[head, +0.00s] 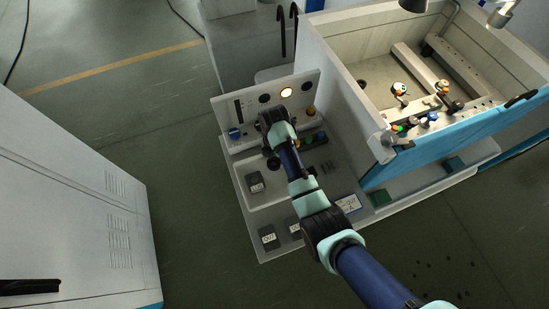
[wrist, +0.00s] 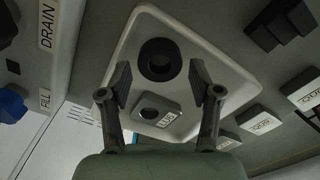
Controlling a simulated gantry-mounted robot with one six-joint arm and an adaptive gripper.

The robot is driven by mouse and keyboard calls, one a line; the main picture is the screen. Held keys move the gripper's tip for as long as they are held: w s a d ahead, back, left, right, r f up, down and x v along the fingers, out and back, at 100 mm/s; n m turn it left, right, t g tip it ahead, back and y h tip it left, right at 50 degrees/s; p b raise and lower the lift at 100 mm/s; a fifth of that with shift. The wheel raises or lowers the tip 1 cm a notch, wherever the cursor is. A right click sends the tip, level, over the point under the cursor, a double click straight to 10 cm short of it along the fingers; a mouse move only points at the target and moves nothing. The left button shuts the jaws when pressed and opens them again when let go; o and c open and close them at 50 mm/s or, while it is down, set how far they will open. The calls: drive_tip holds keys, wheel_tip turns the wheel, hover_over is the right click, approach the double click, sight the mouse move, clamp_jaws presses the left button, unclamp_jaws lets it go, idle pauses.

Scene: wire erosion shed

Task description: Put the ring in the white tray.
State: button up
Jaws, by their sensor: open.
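The white tray (wrist: 190,128) is a shallow square dish with rounded corners in the middle of the wrist view; it also shows in the head view (head: 277,192), partly behind my arm. A thick black ring (wrist: 146,51) lies flat inside the tray's rim. A grey block with a round hole and a label (wrist: 150,108) is in the tray beside it. My gripper (wrist: 160,78) is open and empty above the tray, its fingers either side of the ring and block in the picture. In the head view my arm hides the gripper's fingertips.
An upright panel (head: 247,117) with knobs and a lit lamp stands at the tray's back. Several labelled blocks (wrist: 263,122) and dark stepped blocks (wrist: 270,32) lie at the right in the wrist view. A large machine tank (head: 345,90) stands right of the panel.

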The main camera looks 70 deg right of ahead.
wheel_tip(320, 180, up, 10)
drive_tip(key=p, duration=0.1)
drive_tip(key=shift+f, duration=0.1)
drive_tip(key=w+a+r+m+t+h, duration=0.1)
drive_tip(key=w+a+r+m+t, duration=0.2)
drive_tip(key=w+a, duration=0.5)
drive_tip(key=w+a+r+m+t+h, duration=0.2)
drive_tip(key=w+a+r+m+t, duration=0.15)
drive_tip(key=w+a, duration=0.45)
drive_tip(key=s+a+r+m+t+y, duration=0.1)
drive_tip(key=a+r+m+t, duration=0.1)
drive_tip(key=a+r, duration=0.2)
drive_tip(key=s+a+r+m+t+y, duration=0.1)
drive_tip(key=a+r, duration=0.4)
drive_tip(key=a, duration=0.6)
drive_tip(key=s+a+r+m+t+y, duration=0.1)
drive_tip(key=s+a+r+m+t, duration=0.2)
drive_tip(key=a, duration=0.5)
drive_tip(key=shift+r+m, duration=0.85)
drive_tip(key=shift+m, duration=0.2)
